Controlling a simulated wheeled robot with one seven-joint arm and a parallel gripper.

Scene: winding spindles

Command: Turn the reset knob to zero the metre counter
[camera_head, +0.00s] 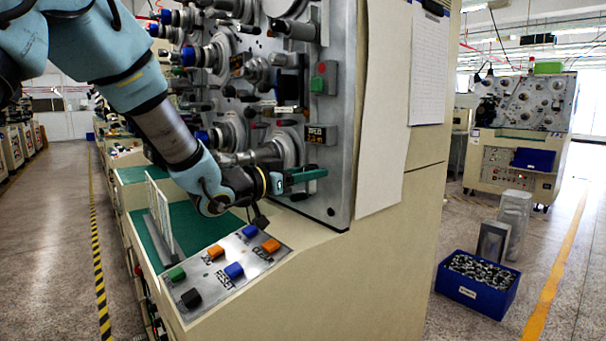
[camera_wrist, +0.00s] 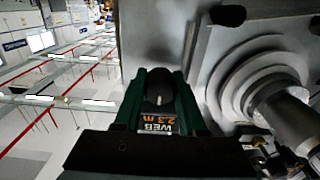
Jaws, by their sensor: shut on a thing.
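The black reset knob (camera_wrist: 159,88) sits between my gripper's two green fingers in the wrist view, with a small pale mark on it. My gripper (camera_wrist: 160,96) is shut on the knob. Just beside the knob, a counter display (camera_wrist: 157,124) reads "WEB 2.3 m" in orange, upside down in this view. In the head view my gripper (camera_head: 304,175) reaches to the lower front of the grey machine panel (camera_head: 343,110). The knob and its display are hidden there behind the gripper.
Another small display (camera_head: 317,136) with orange digits is above my gripper. A large spindle (camera_wrist: 275,95) stands close beside the gripper. A sloped button panel (camera_head: 228,268) lies below. Several more spindles fill the panel. A blue crate (camera_head: 477,291) stands on the floor at right.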

